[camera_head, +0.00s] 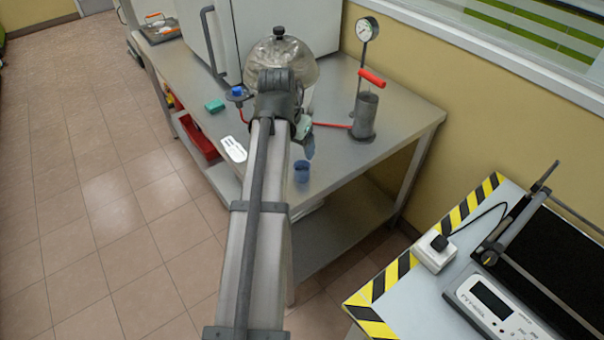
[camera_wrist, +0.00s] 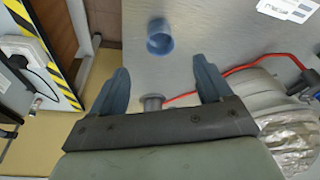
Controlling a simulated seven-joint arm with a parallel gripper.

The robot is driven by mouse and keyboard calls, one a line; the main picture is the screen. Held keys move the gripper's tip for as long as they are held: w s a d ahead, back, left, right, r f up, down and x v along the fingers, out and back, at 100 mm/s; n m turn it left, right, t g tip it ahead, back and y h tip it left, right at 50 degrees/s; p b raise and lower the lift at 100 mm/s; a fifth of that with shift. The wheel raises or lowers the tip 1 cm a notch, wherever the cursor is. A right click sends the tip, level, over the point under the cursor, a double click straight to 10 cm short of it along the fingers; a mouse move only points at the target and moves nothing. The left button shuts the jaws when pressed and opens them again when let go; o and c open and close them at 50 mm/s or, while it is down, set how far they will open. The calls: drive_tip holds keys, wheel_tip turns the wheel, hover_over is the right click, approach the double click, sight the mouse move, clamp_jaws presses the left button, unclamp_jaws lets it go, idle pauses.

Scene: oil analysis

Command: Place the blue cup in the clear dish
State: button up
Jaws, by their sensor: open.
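The blue cup (camera_head: 301,171) stands on the metal table near its front edge. In the wrist view the blue cup (camera_wrist: 159,38) lies beyond the fingertips, roughly in line with the gap between them. My gripper (camera_wrist: 163,66) is open and empty, with the cup apart from both fingers. In the head view my gripper (camera_head: 309,146) is largely hidden by my arm, a little behind the cup. A clear dome with a dark knob (camera_head: 281,50) stands at the back of the table. I cannot make out a separate clear dish; my arm hides the dome's lower part.
A hand pump (camera_head: 364,116) with a red handle and gauge stands right of my arm, joined to a red hose (camera_head: 331,125). A white label (camera_head: 234,149) and a green block (camera_head: 215,105) lie to the left. A scale (camera_head: 493,305) sits on another table at right.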

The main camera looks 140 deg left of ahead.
sight(302, 167)
drive_tip(key=x, duration=1.2)
drive_tip(key=shift+a, duration=0.1)
drive_tip(key=shift+c, duration=0.4)
drive_tip(key=c, duration=1.1)
drive_tip(key=shift+o, duration=0.2)
wheel_tip(302, 167, up, 10)
